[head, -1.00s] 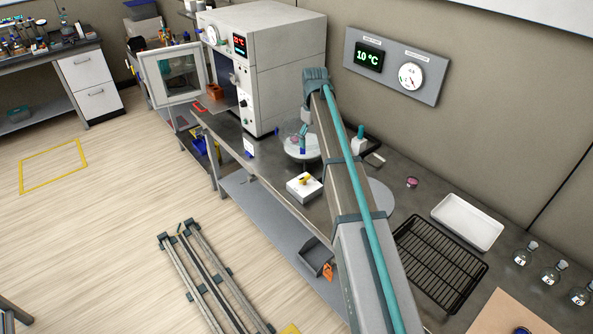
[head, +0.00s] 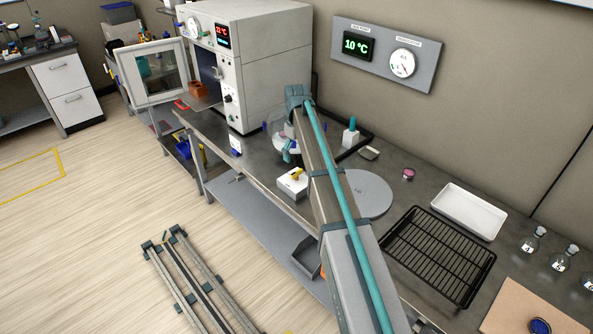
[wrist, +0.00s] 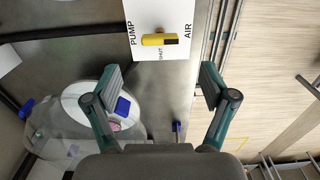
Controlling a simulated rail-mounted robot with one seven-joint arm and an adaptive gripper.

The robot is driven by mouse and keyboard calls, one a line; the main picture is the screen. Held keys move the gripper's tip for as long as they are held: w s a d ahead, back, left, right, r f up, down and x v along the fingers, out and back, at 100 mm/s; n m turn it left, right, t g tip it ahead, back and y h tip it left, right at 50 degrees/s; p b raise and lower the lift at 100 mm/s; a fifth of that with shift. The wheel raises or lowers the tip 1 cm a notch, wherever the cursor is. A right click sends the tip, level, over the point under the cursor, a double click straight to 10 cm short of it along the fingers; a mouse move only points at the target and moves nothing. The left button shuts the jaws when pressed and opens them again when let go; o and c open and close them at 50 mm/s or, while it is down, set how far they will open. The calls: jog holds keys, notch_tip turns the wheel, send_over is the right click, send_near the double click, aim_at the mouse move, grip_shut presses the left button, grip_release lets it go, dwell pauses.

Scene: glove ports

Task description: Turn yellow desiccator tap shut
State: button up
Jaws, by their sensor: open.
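The yellow tap (head: 297,175) sits on a white block (head: 292,186) near the bench's front edge, left of my arm. In the wrist view, the tap (wrist: 160,39) lies crosswise along the line between the PUMP label on the left and the AIR label on the right, with SHUT printed below it. Its right end is dark. My gripper (wrist: 164,80) is open and empty; its fingers are apart from the tap, which shows beyond and between them. In the head view my arm largely hides the gripper. The clear desiccator (wrist: 50,128) is at lower left in the wrist view.
A white oven-like cabinet (head: 262,70) with its door open stands behind left. A round grey lid or plate (head: 367,193), a black wire rack (head: 437,255) and a white tray (head: 468,211) lie to the right. A dark hose (wrist: 70,32) runs beside the block. Floor lies beyond the bench edge.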

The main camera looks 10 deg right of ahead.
aim_at(297, 171)
notch_tip(297, 171, down, 8)
jog(key=shift+f+p, duration=0.15)
jog(key=shift+p, duration=0.9)
jog(key=c, duration=1.2)
jog(key=shift+o, duration=0.2)
